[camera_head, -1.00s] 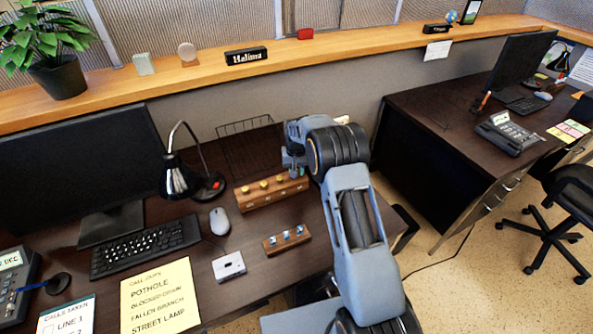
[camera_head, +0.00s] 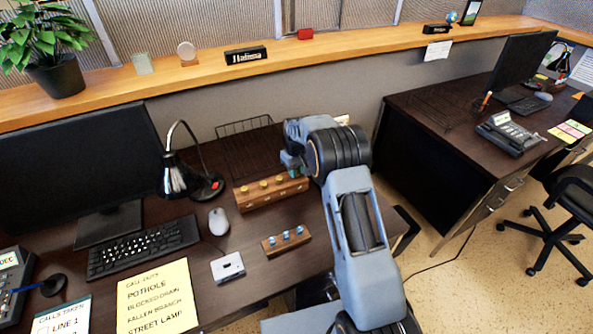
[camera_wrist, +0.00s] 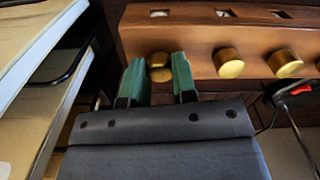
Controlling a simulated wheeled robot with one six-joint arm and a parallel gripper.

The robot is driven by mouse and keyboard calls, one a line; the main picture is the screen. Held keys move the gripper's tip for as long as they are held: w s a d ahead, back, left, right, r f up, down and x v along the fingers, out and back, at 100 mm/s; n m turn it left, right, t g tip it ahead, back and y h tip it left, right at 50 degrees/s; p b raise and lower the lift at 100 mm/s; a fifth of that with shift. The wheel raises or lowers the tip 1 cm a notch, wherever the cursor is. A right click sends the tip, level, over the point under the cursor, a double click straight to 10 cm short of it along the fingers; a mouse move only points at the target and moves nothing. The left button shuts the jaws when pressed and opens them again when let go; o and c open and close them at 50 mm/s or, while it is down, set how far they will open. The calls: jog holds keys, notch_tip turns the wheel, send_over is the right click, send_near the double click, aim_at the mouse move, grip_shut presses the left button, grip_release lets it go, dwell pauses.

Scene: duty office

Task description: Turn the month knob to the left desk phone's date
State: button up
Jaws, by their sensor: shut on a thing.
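The wooden block with a row of brass knobs (camera_head: 283,194) stands on the left desk, left of my gripper's wrist. In the wrist view its front (camera_wrist: 190,47) fills the top. My gripper (camera_wrist: 160,80) has its green fingers on either side of the brass knob (camera_wrist: 160,67) at that view's left end, shut on it. In the head view my gripper (camera_head: 291,163) is at the block's right end and hides that knob. I cannot read which knob is the month knob. The left desk phone (camera_head: 14,290) is cut by the left edge; its display (camera_head: 8,260) shows "DEC".
A smaller wooden block with blue-topped pieces (camera_head: 287,241) lies in front. A wire tray (camera_head: 245,150) is behind, and a black lamp (camera_head: 177,178) and mouse (camera_head: 219,221) stand to the left. A cassette (camera_head: 228,267) lies nearer. The right desk has another phone (camera_head: 508,134).

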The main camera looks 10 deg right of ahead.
dwell(0.3)
jog(key=o, duration=0.9)
jog(key=shift+r, duration=0.1)
notch_tip(320, 180, up, 14)
jog(key=shift+f, duration=0.15)
dwell(0.4)
